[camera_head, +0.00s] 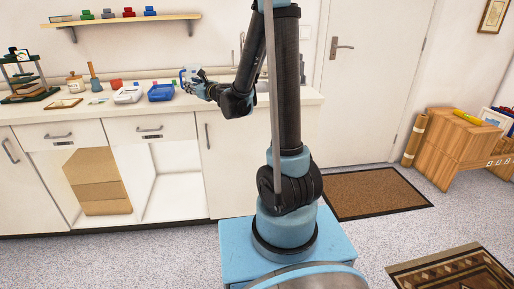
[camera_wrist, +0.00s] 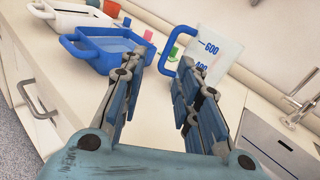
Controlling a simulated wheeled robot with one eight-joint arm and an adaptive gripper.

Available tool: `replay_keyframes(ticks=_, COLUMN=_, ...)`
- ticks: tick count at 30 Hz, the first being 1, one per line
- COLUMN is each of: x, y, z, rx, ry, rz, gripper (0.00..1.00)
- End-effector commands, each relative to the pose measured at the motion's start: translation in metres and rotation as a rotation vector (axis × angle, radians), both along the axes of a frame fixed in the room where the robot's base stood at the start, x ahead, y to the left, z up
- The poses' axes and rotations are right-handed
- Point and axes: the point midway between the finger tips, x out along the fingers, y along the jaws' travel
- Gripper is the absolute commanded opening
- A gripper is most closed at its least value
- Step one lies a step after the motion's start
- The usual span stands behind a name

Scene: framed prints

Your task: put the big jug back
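The big jug (camera_wrist: 222,58) is a translucent measuring jug with a blue handle and marks "600" and "400". It stands on the counter just beyond my fingers in the wrist view, and its lower part is hidden behind my right finger. Its blue handle (camera_wrist: 174,42) faces the gap between my fingertips. In the head view the jug (camera_head: 187,73) is small and partly covered by my gripper (camera_head: 200,87). My gripper (camera_wrist: 162,66) is open, with nothing clearly between its fingers; I cannot tell whether it touches the handle.
A blue tub (camera_wrist: 88,52) stands close left of my gripper, with a white tub (camera_wrist: 66,19) beyond it. A sink (camera_wrist: 272,142) and tap (camera_wrist: 300,108) are at the right. A wall shelf (camera_head: 120,20) holds small coloured items.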

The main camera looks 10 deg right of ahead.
Motion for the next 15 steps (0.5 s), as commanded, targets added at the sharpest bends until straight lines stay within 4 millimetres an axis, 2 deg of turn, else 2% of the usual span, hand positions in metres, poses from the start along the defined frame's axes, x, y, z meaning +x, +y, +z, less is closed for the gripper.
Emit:
replay_keyframes(ticks=7, x=-0.055, y=-0.012, z=0.01, rx=-0.41, ry=-0.173, rz=0.132, gripper=0.3)
replay_keyframes(ticks=15, x=-0.122, y=-0.037, z=-0.007, rx=-0.865, ry=-0.336, rz=0.32, gripper=0.3)
